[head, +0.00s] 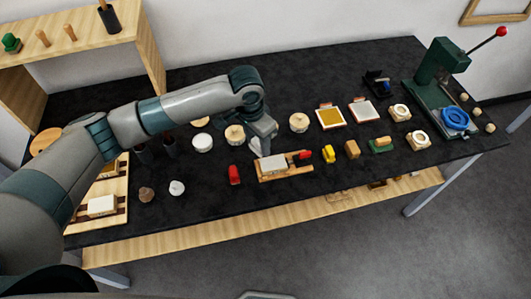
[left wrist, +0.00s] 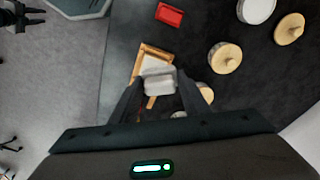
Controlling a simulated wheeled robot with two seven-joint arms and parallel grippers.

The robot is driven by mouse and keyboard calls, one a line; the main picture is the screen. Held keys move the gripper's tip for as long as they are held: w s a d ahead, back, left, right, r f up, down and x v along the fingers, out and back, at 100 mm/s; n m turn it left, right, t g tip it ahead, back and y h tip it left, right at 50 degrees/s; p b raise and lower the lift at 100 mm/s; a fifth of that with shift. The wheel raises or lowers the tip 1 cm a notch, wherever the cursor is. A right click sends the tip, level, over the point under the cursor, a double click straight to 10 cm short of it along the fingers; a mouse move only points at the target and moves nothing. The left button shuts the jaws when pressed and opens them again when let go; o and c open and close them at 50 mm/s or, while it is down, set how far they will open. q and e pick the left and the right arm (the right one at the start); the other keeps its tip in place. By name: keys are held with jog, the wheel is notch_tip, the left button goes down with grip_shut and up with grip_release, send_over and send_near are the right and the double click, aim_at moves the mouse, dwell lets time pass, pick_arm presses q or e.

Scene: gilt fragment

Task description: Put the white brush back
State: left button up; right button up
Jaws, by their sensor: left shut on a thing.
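My left gripper (head: 262,147) is above the black worktop, just behind a small wooden tray (head: 262,178) with a white block (head: 273,166) on it. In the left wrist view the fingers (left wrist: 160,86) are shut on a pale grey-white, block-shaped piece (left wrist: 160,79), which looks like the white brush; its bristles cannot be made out. From there it overlaps the wooden tray (left wrist: 137,66); contact cannot be told. In the head view the fingers largely hide the held piece. My right gripper is not in view.
Round wooden-topped pieces (head: 235,134) (head: 299,122) stand behind. Two black cups (head: 168,146) stand left. A green press (head: 440,75) is at the right. Bare worktop lies in front of the red block.

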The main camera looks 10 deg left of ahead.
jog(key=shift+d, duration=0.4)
